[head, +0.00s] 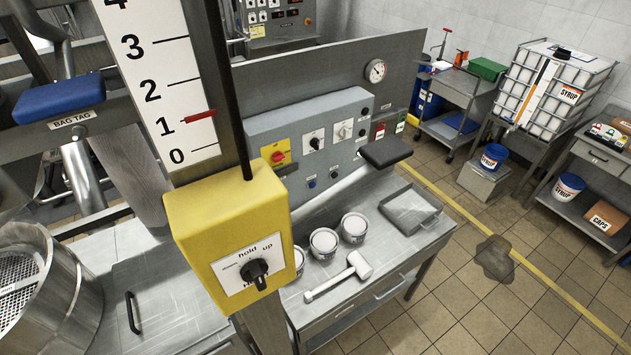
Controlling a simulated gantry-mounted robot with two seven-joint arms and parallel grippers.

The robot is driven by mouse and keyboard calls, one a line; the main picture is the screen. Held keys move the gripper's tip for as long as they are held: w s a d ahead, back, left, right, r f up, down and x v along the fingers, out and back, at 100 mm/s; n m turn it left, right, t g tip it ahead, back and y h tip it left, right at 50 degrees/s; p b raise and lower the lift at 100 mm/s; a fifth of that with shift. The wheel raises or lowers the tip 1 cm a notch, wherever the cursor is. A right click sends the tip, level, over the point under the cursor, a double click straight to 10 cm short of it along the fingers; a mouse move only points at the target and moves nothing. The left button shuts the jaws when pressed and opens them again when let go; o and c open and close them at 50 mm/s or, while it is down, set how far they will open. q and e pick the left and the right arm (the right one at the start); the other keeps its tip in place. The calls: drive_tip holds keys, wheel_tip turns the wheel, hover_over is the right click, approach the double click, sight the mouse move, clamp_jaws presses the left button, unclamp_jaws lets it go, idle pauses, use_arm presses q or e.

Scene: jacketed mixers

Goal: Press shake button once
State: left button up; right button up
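A grey control panel (318,135) stands behind the yellow hoist box, in the middle of the head view. It carries a yellow-and-red switch (278,157), two rotary knobs, and small buttons, including a blue button (311,183) low on its face. The small labels are too blurred to read, so I cannot tell which one is the shake button. A grey lever with a dark pad (386,151) crosses the panel's lower part. Neither of my grippers shows.
The yellow box (228,232) with a hold/up knob stands close in front, beside a 0-to-4 scale. Below the panel, a steel bench (335,308) holds white tubs, a white mallet (340,277) and a steel tray (410,212). A dark puddle (495,257) lies on the floor at right.

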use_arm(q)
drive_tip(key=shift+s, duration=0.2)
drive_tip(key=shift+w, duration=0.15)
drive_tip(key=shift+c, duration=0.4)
